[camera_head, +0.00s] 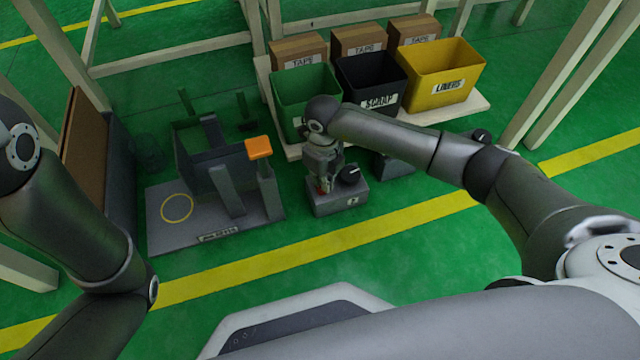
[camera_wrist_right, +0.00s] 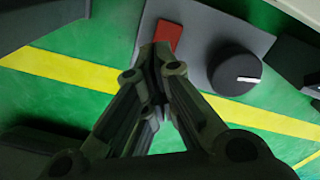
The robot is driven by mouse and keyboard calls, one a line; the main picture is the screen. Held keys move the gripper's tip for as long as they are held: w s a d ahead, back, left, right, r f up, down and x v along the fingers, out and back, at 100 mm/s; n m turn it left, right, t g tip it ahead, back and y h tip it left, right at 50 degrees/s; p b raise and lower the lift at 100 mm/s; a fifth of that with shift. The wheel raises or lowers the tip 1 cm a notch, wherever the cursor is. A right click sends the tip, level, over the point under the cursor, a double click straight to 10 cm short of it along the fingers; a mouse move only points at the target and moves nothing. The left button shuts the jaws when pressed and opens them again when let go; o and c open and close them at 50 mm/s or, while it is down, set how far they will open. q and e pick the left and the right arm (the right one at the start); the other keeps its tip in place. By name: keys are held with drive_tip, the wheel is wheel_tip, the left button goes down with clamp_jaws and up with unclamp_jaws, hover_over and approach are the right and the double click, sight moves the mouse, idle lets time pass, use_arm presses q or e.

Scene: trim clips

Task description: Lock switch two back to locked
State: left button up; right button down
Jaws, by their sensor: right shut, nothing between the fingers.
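A grey switch box (camera_head: 325,208) with a label that seems to read 2 stands on the green floor in the middle of the head view. On its top are a round black knob (camera_head: 349,176) with a white pointer line and a small red tab. In the right wrist view the knob (camera_wrist_right: 235,70) has its line pointing right, and the red tab (camera_wrist_right: 168,36) lies left of it. My right gripper (camera_wrist_right: 159,52) is shut and empty, its fingertips right at the red tab's near end; I cannot tell whether they touch. My left arm shows, but its gripper is out of view.
A grey fixture base (camera_head: 160,230) with upright plates and an orange block (camera_head: 259,147) stands to the left. Green, black (camera_head: 371,82) and yellow (camera_head: 440,75) bins stand behind on a pallet. Another grey box (camera_head: 397,166) sits partly hidden behind my right arm. Floor in front is clear.

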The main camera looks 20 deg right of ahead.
drive_tip(key=shift+f+b, duration=0.75)
drive_tip(key=shift+f, duration=0.45)
idle(0.5)
drive_tip(key=shift+r, duration=0.1)
wheel_tip(320, 180, up, 6)
drive_tip(key=p, duration=0.5)
drive_tip(key=shift+p, duration=0.35)
drive_tip(key=shift+r, duration=0.2)
drive_tip(key=shift+r+p, duration=0.25)
drive_tip(key=shift+p, duration=0.25)
